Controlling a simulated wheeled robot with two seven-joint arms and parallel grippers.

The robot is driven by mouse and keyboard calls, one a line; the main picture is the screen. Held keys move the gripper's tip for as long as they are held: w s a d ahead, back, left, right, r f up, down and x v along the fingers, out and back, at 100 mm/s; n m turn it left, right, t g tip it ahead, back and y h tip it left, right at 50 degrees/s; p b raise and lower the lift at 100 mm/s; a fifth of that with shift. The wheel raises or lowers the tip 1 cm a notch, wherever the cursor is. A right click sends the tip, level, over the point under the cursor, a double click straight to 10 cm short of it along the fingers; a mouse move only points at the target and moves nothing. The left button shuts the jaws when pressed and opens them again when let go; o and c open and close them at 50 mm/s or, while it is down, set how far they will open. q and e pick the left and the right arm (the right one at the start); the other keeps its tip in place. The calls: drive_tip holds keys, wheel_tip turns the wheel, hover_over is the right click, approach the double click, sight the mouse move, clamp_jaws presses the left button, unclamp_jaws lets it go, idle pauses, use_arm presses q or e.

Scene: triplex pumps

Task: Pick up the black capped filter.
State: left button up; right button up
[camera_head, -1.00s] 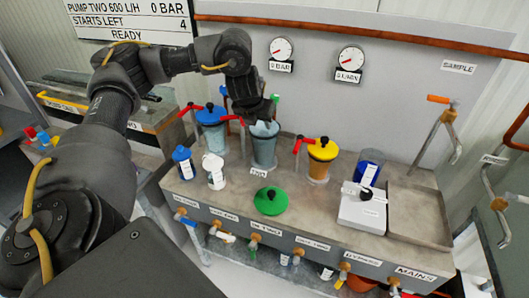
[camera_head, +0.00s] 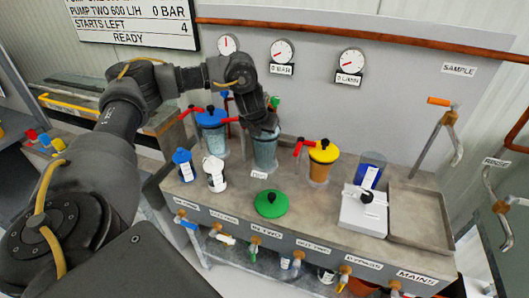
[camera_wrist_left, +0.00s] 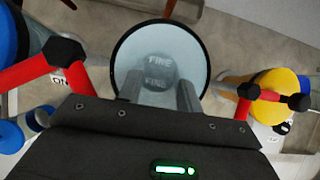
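The middle pump housing (camera_head: 265,155) is a clear, open-topped cylinder of bluish tint. In the left wrist view I look down into its round dark rim (camera_wrist_left: 207,62). A greyish round top marked FINE (camera_wrist_left: 157,72) shows at the bottom; it looks like the capped filter, though its black colour is washed out. My left gripper (camera_head: 264,132) is at the housing's mouth, pointing down. Its two fingers (camera_wrist_left: 158,97) reach into the housing, apart, one towards each side of the round top. I cannot tell whether they touch it. My right gripper is not in view.
A blue-lidded housing (camera_head: 211,118) stands left and a yellow-lidded one (camera_head: 324,151) right, both with red handles close by. A green lid (camera_head: 271,204), blue-capped filter (camera_head: 183,166) and white filter (camera_head: 214,174) stand in front. A white device (camera_head: 364,212) and tray (camera_head: 419,217) are right.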

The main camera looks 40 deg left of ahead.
use_arm(q)
clamp_jaws()
drive_tip(key=shift+r, duration=0.15)
